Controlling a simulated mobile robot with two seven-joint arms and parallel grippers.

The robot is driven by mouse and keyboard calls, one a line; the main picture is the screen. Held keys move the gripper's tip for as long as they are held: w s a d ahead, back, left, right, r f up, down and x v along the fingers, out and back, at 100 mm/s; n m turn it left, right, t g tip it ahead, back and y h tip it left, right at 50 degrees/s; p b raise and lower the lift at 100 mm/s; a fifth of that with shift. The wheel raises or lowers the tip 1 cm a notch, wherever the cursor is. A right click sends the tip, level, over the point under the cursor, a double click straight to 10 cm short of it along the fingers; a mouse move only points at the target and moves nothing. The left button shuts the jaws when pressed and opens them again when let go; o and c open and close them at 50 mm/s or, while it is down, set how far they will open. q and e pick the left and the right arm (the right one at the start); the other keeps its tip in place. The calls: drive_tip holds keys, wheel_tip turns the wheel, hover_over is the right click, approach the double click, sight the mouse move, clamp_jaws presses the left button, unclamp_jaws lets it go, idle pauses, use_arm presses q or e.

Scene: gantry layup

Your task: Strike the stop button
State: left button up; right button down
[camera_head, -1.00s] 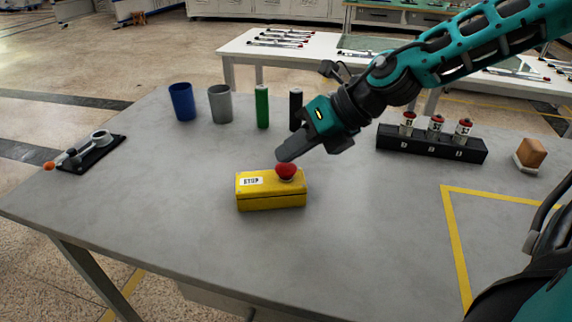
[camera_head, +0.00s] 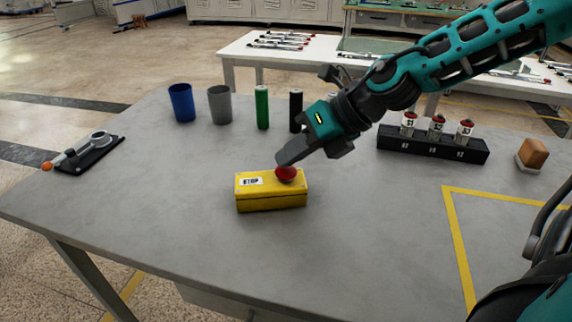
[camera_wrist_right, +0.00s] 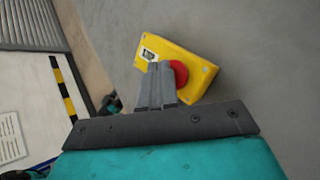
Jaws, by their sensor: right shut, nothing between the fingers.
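The stop button is a red mushroom knob (camera_head: 286,174) on top of a yellow box (camera_head: 270,201) labelled STOP, on the grey table. My right gripper (camera_head: 284,159) reaches in from the upper right, with its fingers shut and its tips at the top of the knob, touching it or very nearly so. In the right wrist view the shut fingers (camera_wrist_right: 157,84) cover part of the red knob (camera_wrist_right: 179,74) and the yellow box (camera_wrist_right: 195,62). The left gripper is not in view.
Behind the box stand a blue cup (camera_head: 182,103), a grey cup (camera_head: 220,105), a green cylinder (camera_head: 262,107) and a black cylinder (camera_head: 296,111). A black rack (camera_head: 430,145) with red-capped bottles is at the right. The table front is clear.

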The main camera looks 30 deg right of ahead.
sight(292, 168)
drive_tip(key=shift+r+p, duration=0.65)
drive_tip(key=shift+r, duration=0.35)
wheel_tip(292, 168, up, 5)
drive_tip(key=p, duration=0.3)
drive_tip(key=shift+f+p, duration=0.2)
drive_tip(key=shift+p, duration=0.1)
drive_tip(key=shift+r, duration=0.15)
